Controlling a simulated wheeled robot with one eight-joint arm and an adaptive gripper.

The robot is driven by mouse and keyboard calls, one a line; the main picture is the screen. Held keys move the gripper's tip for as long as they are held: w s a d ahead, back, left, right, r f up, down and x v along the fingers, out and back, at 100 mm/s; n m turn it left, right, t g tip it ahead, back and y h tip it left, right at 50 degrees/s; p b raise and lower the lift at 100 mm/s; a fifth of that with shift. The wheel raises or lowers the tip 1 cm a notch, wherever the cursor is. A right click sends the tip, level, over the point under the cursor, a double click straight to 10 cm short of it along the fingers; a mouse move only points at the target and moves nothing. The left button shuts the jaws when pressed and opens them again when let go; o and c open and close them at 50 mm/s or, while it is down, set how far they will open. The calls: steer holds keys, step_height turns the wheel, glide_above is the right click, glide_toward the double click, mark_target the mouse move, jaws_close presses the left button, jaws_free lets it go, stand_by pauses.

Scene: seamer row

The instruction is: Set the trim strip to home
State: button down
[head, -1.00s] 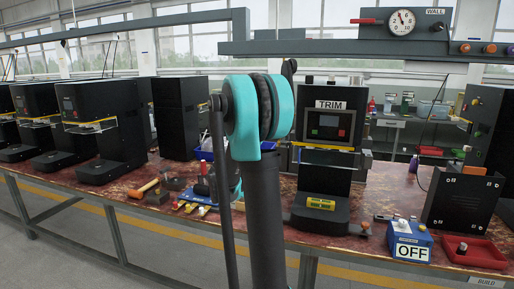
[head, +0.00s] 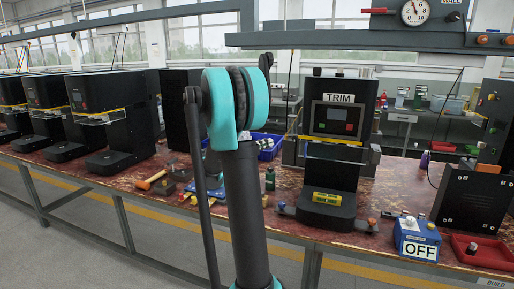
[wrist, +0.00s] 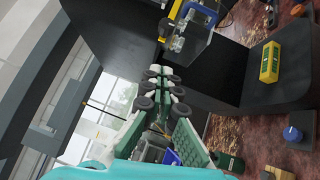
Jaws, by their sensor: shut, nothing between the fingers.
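The black TRIM machine (head: 336,125) stands on the bench right of my arm, with a screen and a red button under its white sign. A yellow block with a dark face (head: 327,198) sits on its base; it also shows in the wrist view (wrist: 270,62). Small knobs stand beside the base, a blue one (wrist: 292,134) in the wrist view and an orange one (head: 372,224) at its right. I cannot tell which part is the trim strip. My gripper (wrist: 160,74) is shut and empty, apart from the yellow block; my arm hides it in the head view.
A blue box marked OFF (head: 416,238) and a red tray (head: 484,251) lie to the right. An orange-headed hammer (head: 151,181) and small tools lie left of my arm. More black machines (head: 113,120) stand further left. An overhead rail (head: 340,39) crosses above the TRIM machine.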

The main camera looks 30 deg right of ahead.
steer(key=s+d+r, duration=0.1)
steer(key=s+d, duration=0.2)
steer(key=d, duration=0.3)
steer(key=shift+s+r, duration=0.15)
steer(key=shift+s+d, duration=1.05)
steer(key=shift+s, duration=0.25)
